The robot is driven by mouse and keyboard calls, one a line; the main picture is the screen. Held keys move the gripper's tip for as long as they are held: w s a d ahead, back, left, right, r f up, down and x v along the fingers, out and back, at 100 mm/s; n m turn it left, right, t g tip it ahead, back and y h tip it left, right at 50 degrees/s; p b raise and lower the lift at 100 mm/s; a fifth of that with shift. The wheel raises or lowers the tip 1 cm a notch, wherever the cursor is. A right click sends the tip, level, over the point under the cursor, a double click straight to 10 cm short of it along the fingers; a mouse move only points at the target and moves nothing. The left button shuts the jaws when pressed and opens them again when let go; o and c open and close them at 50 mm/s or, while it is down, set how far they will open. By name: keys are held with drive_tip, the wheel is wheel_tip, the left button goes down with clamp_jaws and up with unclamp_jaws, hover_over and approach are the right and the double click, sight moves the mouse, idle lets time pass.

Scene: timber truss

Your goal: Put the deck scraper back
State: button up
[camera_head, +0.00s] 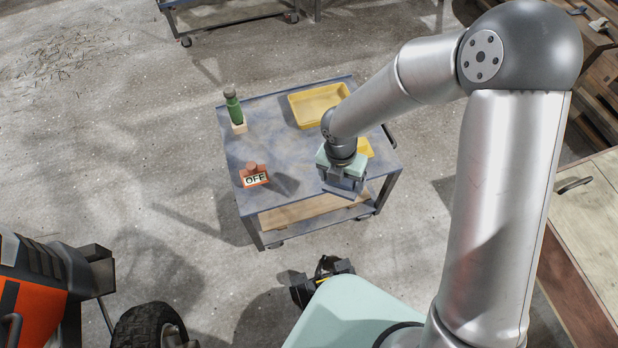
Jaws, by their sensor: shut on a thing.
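A small grey-blue cart (290,190) stands in the middle of the head view. My gripper (343,182) is over its front right part, pointing down. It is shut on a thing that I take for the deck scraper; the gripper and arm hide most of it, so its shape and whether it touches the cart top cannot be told. A yellow piece (366,147) shows partly behind the gripper; I cannot tell what it is.
A yellow tray (317,103) lies at the cart's back right. A green bottle-like item (233,105) stands on a pale block at the back left. An orange block marked OFF (254,176) is at the front left. The cart's middle is clear.

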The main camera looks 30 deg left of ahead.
drive_tip(key=s+a+y+b, duration=0.1)
drive_tip(key=s+a+b, duration=0.1)
drive_tip(key=a, duration=0.3)
hover_over(306, 166)
drive_tip(key=f, duration=0.9)
drive_tip(key=shift+s+d, duration=0.35)
drive_tip(key=shift+d, duration=0.05)
drive_tip(key=shift+w+a+f, duration=0.35)
drive_tip(key=shift+a+f, duration=0.1)
drive_tip(key=shift+f, duration=0.3)
wheel_tip(306, 166, down, 3)
drive_tip(key=shift+r+b, duration=0.1)
drive_tip(key=shift+b, duration=0.2)
drive_tip(key=shift+c, duration=0.3)
drive_tip(key=o, duration=0.9)
wheel_tip(306, 166, up, 12)
drive_tip(key=shift+p, duration=0.45)
